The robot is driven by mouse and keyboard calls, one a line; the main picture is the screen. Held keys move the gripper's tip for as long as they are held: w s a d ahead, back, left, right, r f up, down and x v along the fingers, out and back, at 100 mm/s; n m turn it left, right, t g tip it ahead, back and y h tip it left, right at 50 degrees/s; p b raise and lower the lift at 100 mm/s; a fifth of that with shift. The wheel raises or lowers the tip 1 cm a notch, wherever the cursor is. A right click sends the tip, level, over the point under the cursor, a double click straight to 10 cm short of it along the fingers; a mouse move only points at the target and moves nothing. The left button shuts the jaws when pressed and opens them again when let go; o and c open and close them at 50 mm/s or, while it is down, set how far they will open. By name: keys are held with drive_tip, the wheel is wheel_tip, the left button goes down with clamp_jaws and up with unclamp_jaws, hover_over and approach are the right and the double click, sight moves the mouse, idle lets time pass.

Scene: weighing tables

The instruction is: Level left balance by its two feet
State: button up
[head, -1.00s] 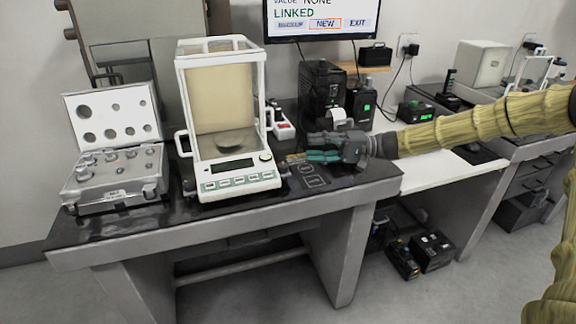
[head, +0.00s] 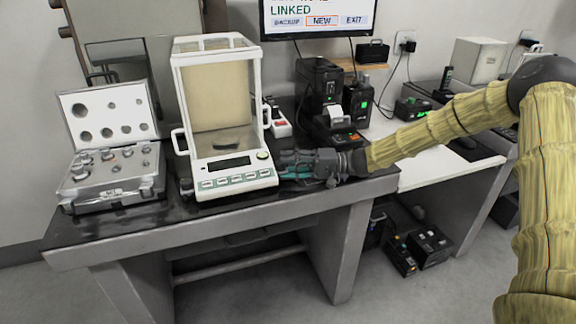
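The left balance (head: 218,115) stands on the dark-topped table, a white-framed glass draft shield over a base with a display and a row of buttons. One foot (head: 186,186) shows at its left side. My gripper (head: 284,168) is low at the balance's right side, fingers pointing left close to the base's right edge. The fingertips are partly hidden or too small to tell whether they touch a foot there, and their opening cannot be made out.
An open case of weights (head: 112,175) lies left of the balance. A black printer device (head: 335,120) and a small red-and-white box (head: 277,121) stand behind my gripper. A monitor (head: 318,18) hangs above. The table's front edge (head: 230,222) is clear.

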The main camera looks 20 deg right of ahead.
drive_tip(key=shift+a, duration=0.15)
drive_tip(key=shift+c, duration=0.2)
clamp_jaws()
drive_tip(key=shift+t, duration=0.3)
drive_tip(key=shift+s+f+m+t+h+b, duration=0.1)
drive_tip(key=shift+m+t+h+b, duration=0.4)
drive_tip(key=shift+m+t+b, duration=0.6)
drive_tip(key=shift+s+m+t+h+b, duration=0.1)
drive_tip(key=shift+m+t+h+b, duration=0.3)
drive_tip(key=shift+t, duration=0.4)
